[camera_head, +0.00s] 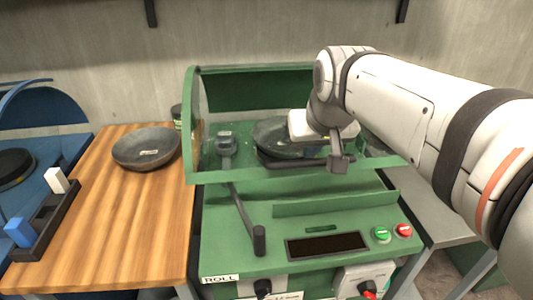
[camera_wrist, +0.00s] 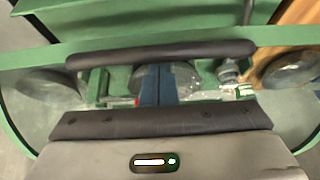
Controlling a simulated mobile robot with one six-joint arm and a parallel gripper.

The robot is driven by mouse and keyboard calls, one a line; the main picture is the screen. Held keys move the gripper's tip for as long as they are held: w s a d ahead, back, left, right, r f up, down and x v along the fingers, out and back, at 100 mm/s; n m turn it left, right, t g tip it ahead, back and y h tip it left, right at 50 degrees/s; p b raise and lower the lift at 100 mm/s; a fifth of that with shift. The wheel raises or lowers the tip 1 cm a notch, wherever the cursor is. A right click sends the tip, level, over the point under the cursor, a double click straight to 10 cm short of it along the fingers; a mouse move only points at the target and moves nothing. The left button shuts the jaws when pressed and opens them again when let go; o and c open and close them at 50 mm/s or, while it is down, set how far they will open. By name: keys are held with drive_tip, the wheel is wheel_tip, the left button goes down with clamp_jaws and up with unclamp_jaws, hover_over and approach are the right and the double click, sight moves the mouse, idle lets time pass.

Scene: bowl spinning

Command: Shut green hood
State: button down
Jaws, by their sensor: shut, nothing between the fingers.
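The green hood (camera_head: 220,176) is on the green machine. It has a clear window and a black handle bar (camera_head: 290,163) along its front edge. The edge appears above and behind the machine's front lip, so the hood does not look fully down. Behind the window is a dark bowl (camera_head: 275,138). My gripper (camera_head: 339,164) is by the right end of the handle. In the wrist view its shut, empty fingers (camera_wrist: 158,85) lie just beside the handle bar (camera_wrist: 160,53). I cannot tell if they touch it.
A wooden table (camera_head: 110,225) at left holds another dark bowl (camera_head: 146,148). A black holder (camera_head: 45,222) with a blue and a white block stands there too. A lever (camera_head: 248,218), a green button (camera_head: 382,234) and a red button (camera_head: 403,230) are on the machine's front.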

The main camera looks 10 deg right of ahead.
drive_tip(key=shift+w, duration=0.1)
drive_tip(key=shift+w+r+p, duration=0.2)
drive_tip(key=shift+r+p, duration=0.55)
wheel_tip(320, 180, up, 8)
drive_tip(key=p, duration=0.6)
drive_tip(key=shift+r, duration=0.2)
drive_tip(key=shift+s, duration=0.1)
drive_tip(key=s+f+g+p, duration=0.3)
drive_tip(key=s+f+p, duration=0.2)
drive_tip(key=s+f, duration=0.5)
drive_tip(key=shift+s+f, duration=0.2)
drive_tip(key=shift+f, duration=0.6)
